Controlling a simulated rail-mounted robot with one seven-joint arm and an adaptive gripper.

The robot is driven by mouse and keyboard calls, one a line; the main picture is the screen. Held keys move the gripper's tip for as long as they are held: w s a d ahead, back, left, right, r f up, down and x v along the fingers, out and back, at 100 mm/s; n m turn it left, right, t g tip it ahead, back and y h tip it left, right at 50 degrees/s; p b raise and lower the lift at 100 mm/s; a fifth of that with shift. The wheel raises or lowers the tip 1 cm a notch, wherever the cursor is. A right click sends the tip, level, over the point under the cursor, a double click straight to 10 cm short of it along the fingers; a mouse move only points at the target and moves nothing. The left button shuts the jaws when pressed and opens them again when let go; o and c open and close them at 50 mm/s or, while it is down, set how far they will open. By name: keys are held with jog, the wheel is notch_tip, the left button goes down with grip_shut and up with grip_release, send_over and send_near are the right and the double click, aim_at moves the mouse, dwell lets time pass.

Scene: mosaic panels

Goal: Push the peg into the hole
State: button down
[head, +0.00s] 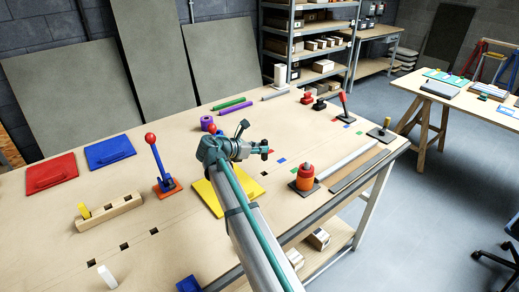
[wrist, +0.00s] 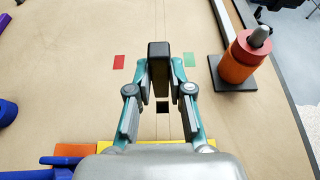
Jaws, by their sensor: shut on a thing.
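My gripper (wrist: 160,72) is shut on a dark, block-shaped peg (wrist: 158,52), gripped between its two teal-and-grey fingers. In the head view my gripper (head: 262,149) is above the middle of the workbench, and the peg is too small there to make out well. A dark square hole (wrist: 162,107) shows in the bench top between the fingers in the wrist view, nearer the gripper body than the peg tip. The same hole seems to show in the head view (head: 264,173). More square holes (head: 124,246) lie in a row at the front left. The peg appears clear of the bench.
An orange-and-red ring stack (head: 306,178) on a dark base stands right of the gripper. A yellow panel (head: 206,196) lies below my arm. A red-knobbed lever (head: 160,160), a wooden block with a yellow peg (head: 110,212) and a white peg (head: 107,277) are left.

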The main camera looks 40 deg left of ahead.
jog(key=shift+p, duration=0.3)
jog(key=b, duration=0.1)
send_over(260, 176)
jog(key=shift+w+a+f, duration=0.1)
jog(key=shift+f, duration=2.85)
jog(key=shift+p, duration=0.8)
jog(key=shift+f+b, duration=0.65)
jog(key=shift+f, duration=1.9)
jog(key=c, duration=1)
grip_release()
jog(key=shift+r, duration=0.1)
jog(key=v, duration=1.2)
